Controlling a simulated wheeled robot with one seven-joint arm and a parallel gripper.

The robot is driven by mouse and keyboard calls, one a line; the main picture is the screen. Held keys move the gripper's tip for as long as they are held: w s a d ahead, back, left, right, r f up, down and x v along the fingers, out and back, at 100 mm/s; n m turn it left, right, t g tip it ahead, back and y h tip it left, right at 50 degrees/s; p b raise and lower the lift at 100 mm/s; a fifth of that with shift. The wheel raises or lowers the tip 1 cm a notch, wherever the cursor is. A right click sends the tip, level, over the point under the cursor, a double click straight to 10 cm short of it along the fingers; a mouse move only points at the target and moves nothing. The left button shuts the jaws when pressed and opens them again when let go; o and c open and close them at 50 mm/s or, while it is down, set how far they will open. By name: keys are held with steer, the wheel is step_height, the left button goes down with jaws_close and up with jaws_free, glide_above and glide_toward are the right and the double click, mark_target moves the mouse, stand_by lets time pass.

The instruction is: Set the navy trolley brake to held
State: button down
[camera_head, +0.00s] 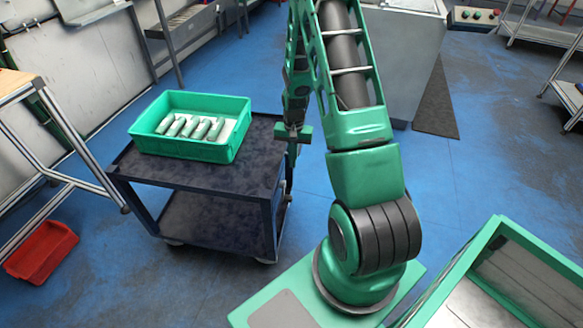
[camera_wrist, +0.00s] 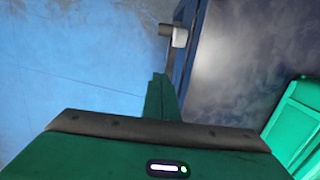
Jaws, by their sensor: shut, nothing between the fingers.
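The navy trolley (camera_head: 185,182) stands left of my arm, its dark deck also filling the right of the wrist view (camera_wrist: 235,75). A small lever with a pale grey knob (camera_wrist: 179,37), which looks like the brake, sits on the trolley's side edge. In the head view I cannot clearly make it out beside my gripper. My gripper (camera_head: 293,140) is at the trolley's right edge. Its fingers (camera_wrist: 161,92) are shut and empty, below the knob in the wrist view and apart from it in that picture. The lever's setting cannot be told.
A green bin (camera_head: 185,151) with several pale cylinders is on the trolley deck. A red bin (camera_head: 42,251) lies on the floor at left. A green-rimmed box (camera_head: 450,285) is at lower right. Blue floor (camera_head: 490,165) is open to the right.

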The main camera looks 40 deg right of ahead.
steer(key=shift+r, duration=0.2)
steer(key=s+a+r+n+h, duration=0.1)
steer(key=s+r, duration=0.4)
steer(key=r, duration=0.6)
steer(key=s+a+r+n, duration=0.1)
steer(key=s+r, duration=0.5)
steer(key=r, duration=0.5)
steer(key=s+a+r, duration=0.3)
steer(key=s+r, duration=0.2)
steer(key=s, duration=0.4)
steer(key=s+a+r+n, duration=0.1)
steer(key=s+a+r, duration=0.2)
steer(key=s, duration=0.6)
step_height(320, 180, up, 2)
steer(key=shift+a+r+t+y, duration=0.1)
steer(key=shift+a+t+y, duration=0.2)
steer(key=shift+a, duration=0.1)
